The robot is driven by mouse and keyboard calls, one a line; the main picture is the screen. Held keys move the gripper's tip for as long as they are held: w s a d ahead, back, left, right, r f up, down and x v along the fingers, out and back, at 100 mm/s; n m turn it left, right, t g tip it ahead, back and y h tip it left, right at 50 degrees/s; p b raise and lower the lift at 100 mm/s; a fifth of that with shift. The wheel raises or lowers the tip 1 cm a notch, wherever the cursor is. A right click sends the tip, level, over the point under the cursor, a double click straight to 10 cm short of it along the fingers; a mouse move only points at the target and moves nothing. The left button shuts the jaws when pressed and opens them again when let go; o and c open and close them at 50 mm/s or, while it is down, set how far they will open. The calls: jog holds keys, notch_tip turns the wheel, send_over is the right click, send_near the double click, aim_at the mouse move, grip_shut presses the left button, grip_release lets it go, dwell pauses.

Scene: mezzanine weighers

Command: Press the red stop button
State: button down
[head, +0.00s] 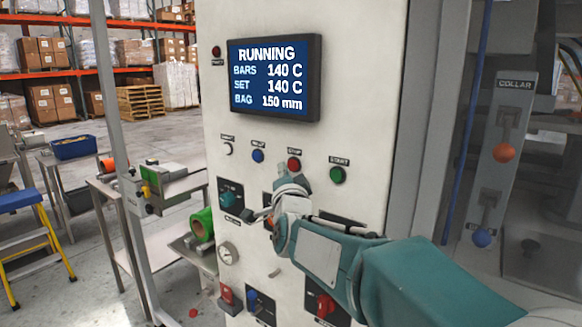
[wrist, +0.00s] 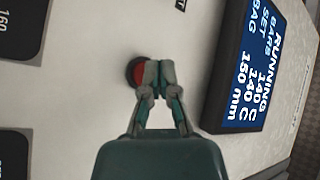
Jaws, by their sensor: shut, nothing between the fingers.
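The red stop button (head: 294,164) sits on the pale machine panel in the row of buttons below the screen, under a small label. In the wrist view the red button (wrist: 138,72) shows just left of my fingertips, partly covered by them. My gripper (head: 287,180) is shut and empty, its tips just below the button in the head view. In the wrist view the closed fingertips (wrist: 159,72) overlap the button's right side. I cannot tell whether they touch it. The screen (head: 274,78) reads RUNNING, with bars at 140 C.
A green button (head: 337,175) is close on the right, and a blue button (head: 257,156) and a white button (head: 228,149) are on the left. Dials and switches sit lower on the panel. Collar levers (head: 504,153) stand at the right.

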jog(key=shift+w+d, duration=0.25)
jog(key=shift+d, duration=0.05)
jog(key=shift+w+d+r, duration=0.1)
jog(key=shift+w+d, duration=0.15)
jog(key=shift+w, duration=0.05)
dwell(1.1)
jog(key=shift+s+a, duration=0.5)
jog(key=shift+s, duration=0.15)
jog(key=shift+s+a, duration=0.8)
jog(key=shift+s, duration=0.2)
jog(key=shift+s+a, duration=0.75)
jog(key=shift+s, duration=0.25)
